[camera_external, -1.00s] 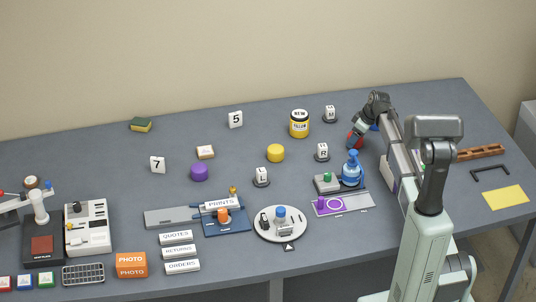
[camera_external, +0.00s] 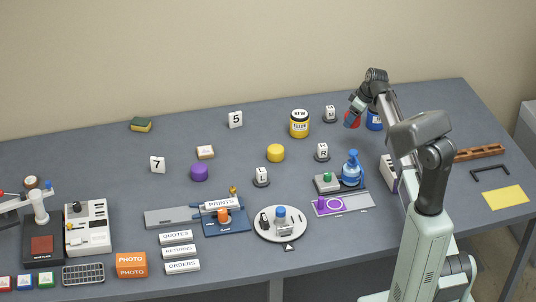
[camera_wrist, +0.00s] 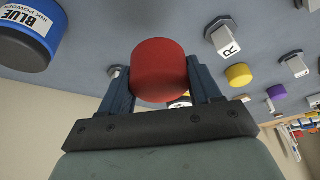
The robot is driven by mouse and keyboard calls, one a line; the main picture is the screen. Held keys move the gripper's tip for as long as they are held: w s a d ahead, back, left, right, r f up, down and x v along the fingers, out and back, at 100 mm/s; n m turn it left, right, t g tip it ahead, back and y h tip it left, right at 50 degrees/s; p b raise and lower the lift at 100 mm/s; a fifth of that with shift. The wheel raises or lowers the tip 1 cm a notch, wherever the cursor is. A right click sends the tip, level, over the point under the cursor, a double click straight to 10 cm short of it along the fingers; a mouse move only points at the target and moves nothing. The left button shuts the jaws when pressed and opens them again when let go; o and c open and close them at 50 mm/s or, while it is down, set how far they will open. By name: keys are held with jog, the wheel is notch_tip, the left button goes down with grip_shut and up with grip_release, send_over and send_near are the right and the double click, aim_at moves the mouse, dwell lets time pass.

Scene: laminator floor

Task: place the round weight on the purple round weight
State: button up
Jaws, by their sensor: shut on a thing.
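A red round weight (camera_wrist: 159,70) is held between the two fingers of my gripper (camera_wrist: 160,90) in the wrist view. In the external view the red weight (camera_external: 352,119) shows at the end of my arm, above the back right of the table. The purple round weight (camera_external: 199,172) stands on the table left of centre, well to the left of my gripper. It also shows small in the wrist view (camera_wrist: 277,91), at the right. Nothing is on top of it.
A yellow round weight (camera_external: 276,153) stands between my gripper and the purple weight. A yellow-labelled jar (camera_external: 299,124), a blue jar (camera_external: 374,121) and lettered blocks R (camera_external: 322,152) and L (camera_external: 261,177) stand nearby. The table around the purple weight is fairly clear.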

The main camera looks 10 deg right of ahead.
jog(key=s+a+n+g, duration=0.1)
jog(key=s+a+n, duration=0.15)
jog(key=a, duration=2.25)
notch_tip(320, 180, up, 4)
jog(key=n+g+y, duration=0.1)
jog(key=n+g, duration=0.1)
jog(key=n, duration=0.4)
send_over(195, 167)
jog(key=d, duration=0.1)
jog(key=shift+w+d+f, duration=0.1)
jog(key=shift+f, duration=2.2)
jog(key=shift+d+f, duration=0.1)
jog(key=shift+f, duration=2.2)
jog(key=shift+f, duration=0.1)
jog(key=o, duration=1.3)
